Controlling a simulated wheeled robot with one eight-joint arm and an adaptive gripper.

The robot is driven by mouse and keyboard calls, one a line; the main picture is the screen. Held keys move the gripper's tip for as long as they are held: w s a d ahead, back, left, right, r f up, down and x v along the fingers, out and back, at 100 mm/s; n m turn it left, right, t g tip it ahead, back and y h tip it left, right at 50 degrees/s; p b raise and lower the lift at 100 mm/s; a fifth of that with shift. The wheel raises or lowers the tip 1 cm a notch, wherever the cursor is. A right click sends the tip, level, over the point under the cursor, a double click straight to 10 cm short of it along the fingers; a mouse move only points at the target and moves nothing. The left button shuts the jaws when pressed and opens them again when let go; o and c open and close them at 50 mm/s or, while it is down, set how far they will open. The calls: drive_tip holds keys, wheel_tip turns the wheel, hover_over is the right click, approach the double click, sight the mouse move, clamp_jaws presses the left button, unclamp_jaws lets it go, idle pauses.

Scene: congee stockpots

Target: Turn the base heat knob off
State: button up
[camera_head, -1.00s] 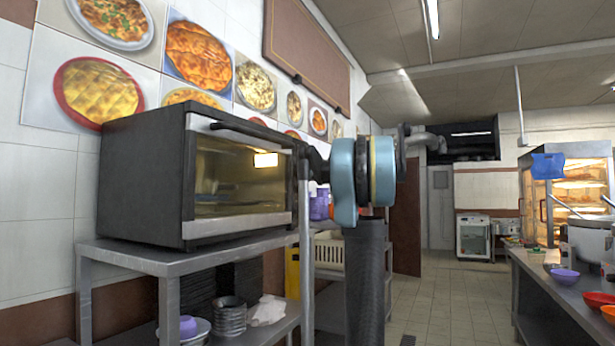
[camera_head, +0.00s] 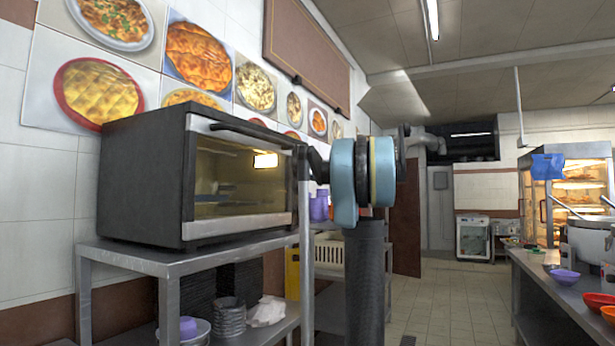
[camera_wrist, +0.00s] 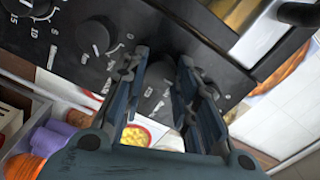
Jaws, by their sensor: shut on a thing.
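The dark oven (camera_head: 150,175) stands on a steel shelf unit at the left in the head view, its glass door closed. Its black control panel (camera_wrist: 70,60) fills the upper part of the wrist view. My gripper (camera_wrist: 160,72) is shut on a dark knob (camera_wrist: 157,78), the lowest one seen there, with one finger on each side. Two more knobs show up and left of it, the middle knob (camera_wrist: 93,37) and the top knob (camera_wrist: 30,6). I cannot read the label of the held knob. In the head view my arm hides the gripper and the knobs.
The steel shelf (camera_head: 165,262) under the oven holds stacked dishes (camera_head: 229,315). A cream crate (camera_head: 329,254) stands behind. A counter with bowls (camera_head: 565,277) and a pot lies at the right. The tiled floor (camera_head: 450,300) between is clear.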

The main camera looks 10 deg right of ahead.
drive_tip(key=shift+n, duration=1.1)
drive_tip(key=o, duration=1.1)
drive_tip(key=shift+w+d+f, duration=0.1)
drive_tip(key=v, duration=1.2)
